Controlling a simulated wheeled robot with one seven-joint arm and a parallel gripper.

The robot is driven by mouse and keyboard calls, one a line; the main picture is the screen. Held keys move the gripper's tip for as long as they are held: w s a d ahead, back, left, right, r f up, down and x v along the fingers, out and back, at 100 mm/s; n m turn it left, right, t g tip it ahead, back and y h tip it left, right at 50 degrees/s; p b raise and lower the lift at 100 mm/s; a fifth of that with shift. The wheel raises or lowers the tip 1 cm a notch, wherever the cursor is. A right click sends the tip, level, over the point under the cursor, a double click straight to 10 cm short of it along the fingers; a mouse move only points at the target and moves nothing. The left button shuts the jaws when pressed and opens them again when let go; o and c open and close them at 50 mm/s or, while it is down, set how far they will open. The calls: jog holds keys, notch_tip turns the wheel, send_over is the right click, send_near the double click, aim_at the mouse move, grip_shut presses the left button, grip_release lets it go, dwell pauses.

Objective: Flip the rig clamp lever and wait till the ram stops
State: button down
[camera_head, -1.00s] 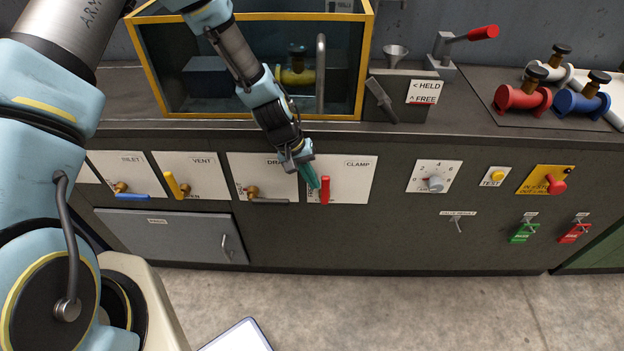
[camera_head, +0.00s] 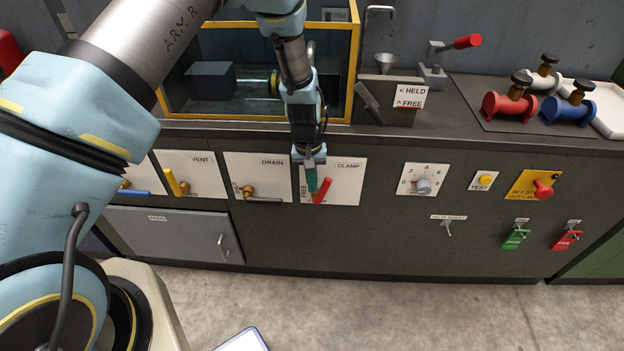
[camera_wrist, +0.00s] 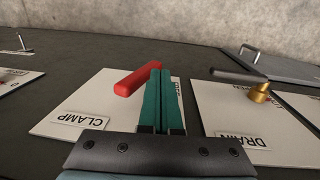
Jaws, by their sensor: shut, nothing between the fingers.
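The clamp lever (camera_head: 322,190) is a red handle on the white CLAMP plate (camera_head: 348,186) on the bench front. It is tilted, its lower end towards the left, where the plate reads FREE. My gripper (camera_head: 312,188) is shut and empty, its teal fingers just left of the lever. In the wrist view the fingertips (camera_wrist: 160,72) overlap one end of the red lever (camera_wrist: 134,80); I cannot tell if they touch. In the yellow-framed tank (camera_head: 240,119), a dark block (camera_head: 210,80), perhaps the ram, faces a yellowish flanged part (camera_head: 274,82), partly hidden by my arm.
The DRAIN valve (camera_head: 262,198) is close left of my gripper, the VENT valve (camera_head: 178,184) further left. A dial (camera_head: 423,186) and TEST button (camera_head: 484,180) are to the right.

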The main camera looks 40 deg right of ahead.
jog(key=d, duration=0.2)
jog(key=t, duration=0.1)
jog(key=shift+s+d+r+y, duration=0.35)
jog(key=shift+s+d+y, duration=0.05)
jog(key=shift+s+d+f+b, duration=0.45)
jog(key=shift+s+d+b, duration=0.3)
jog(key=shift+d+b, duration=0.1)
jog(key=shift+s+d+f+b, duration=0.45)
jog(key=shift+s+d+b, duration=0.3)
jog(key=shift+d+b, duration=0.05)
notch_tip(320, 180, up, 11)
jog(key=shift+s+d+f+b, duration=0.1)
jog(key=shift+d+b, duration=0.05)
jog(key=shift+b, duration=0.95)
jog(key=shift+s, duration=0.1)
